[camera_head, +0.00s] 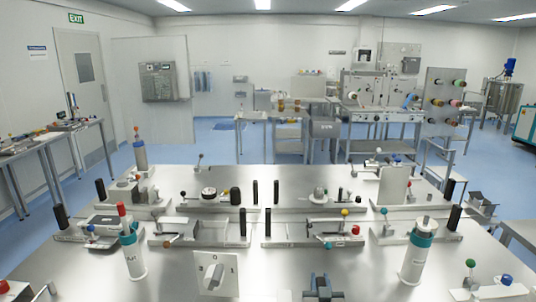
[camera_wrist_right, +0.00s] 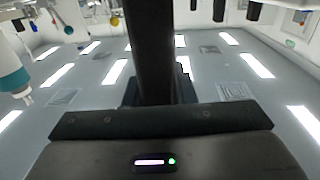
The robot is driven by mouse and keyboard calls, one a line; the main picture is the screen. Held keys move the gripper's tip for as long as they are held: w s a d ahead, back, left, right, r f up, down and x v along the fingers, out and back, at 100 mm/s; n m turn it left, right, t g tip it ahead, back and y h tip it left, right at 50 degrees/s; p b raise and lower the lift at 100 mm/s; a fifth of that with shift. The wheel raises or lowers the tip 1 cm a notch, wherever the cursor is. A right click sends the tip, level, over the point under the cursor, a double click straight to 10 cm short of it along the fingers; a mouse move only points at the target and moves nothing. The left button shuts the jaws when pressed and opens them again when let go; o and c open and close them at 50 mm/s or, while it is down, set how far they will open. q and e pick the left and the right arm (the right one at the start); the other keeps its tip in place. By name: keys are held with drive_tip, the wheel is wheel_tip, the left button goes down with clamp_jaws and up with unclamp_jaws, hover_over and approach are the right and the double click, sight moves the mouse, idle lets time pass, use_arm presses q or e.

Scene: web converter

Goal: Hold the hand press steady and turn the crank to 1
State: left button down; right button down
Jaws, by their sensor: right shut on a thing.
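My right gripper (camera_head: 320,288) is at the bottom middle of the head view, partly cut off by the frame edge. In the right wrist view it is shut on a black upright post (camera_wrist_right: 152,50). Which fixture the post belongs to is hidden. Several metal fixtures with black handles and ball-ended levers stand on the bench; I cannot tell which one is the hand press. My left gripper is not in view.
A white bottle with a teal collar (camera_head: 414,262) stands right of the gripper, and a similar bottle with a red top (camera_head: 134,262) at left. A fixture with a green ball (camera_head: 470,263) is at the right edge. Bare bench lies between the plate and the left bottle.

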drive_tip(key=shift+r, duration=0.15)
drive_tip(key=shift+w, duration=0.1)
drive_tip(key=shift+f+b, duration=0.35)
drive_tip(key=shift+f, duration=0.05)
